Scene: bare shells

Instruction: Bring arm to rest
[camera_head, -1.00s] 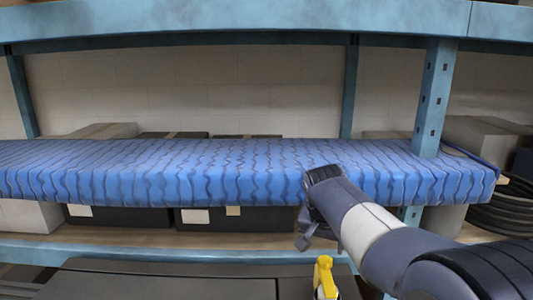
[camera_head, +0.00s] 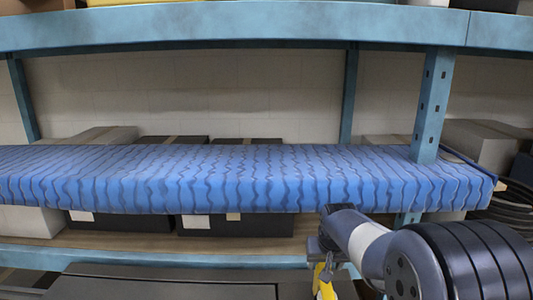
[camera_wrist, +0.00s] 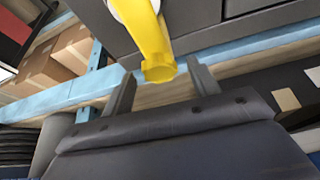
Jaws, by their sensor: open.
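My gripper (camera_head: 320,250) is low in the right half of the head view, just below the front edge of the blue-covered shelf. In the wrist view its two fingers (camera_wrist: 162,76) stand apart and open. A yellow object (camera_wrist: 153,38) with a white part shows between and beyond the fingers in the wrist view. I cannot tell whether it touches them. A yellow object (camera_head: 325,282) also shows just below my gripper in the head view, partly cut off by my arm and the frame edge.
A shelf with a blue wavy-striped cover (camera_head: 230,185) spans the view. A teal upright (camera_head: 432,105) stands at its right. Dark boxes (camera_head: 235,222) sit on the shelf below. Black coiled hoses (camera_head: 505,212) lie at the far right. A dark flat-topped surface (camera_head: 170,285) is at the bottom.

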